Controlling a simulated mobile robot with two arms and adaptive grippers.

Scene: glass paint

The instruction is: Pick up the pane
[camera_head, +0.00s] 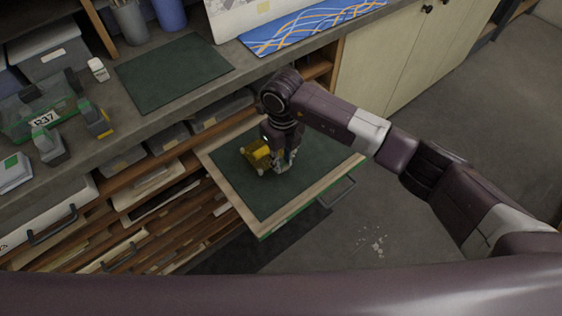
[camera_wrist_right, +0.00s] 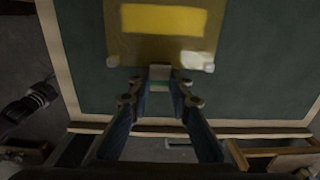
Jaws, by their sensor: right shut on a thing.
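A small amber-yellow pane (camera_head: 257,156) is over the green mat of a pulled-out drawer tray. In the right wrist view the pane (camera_wrist_right: 125,45) shows a brighter yellow rectangle and pale corner pieces. My right gripper (camera_head: 281,167) reaches down beside it, shut on its near edge. In the right wrist view the fingertips (camera_wrist_right: 161,80) meet at a small pale and green piece at the middle of that edge. I cannot tell whether the pane touches the mat. My left gripper is not in view.
The open drawer tray (camera_head: 224,176) has a wooden rim and sticks out from the cabinet. On the grey counter lie a dark green mat (camera_head: 172,72) and a blue patterned panel (camera_head: 315,25). A clear green-edged box (camera_head: 38,112) stands at left. Floor to the right is free.

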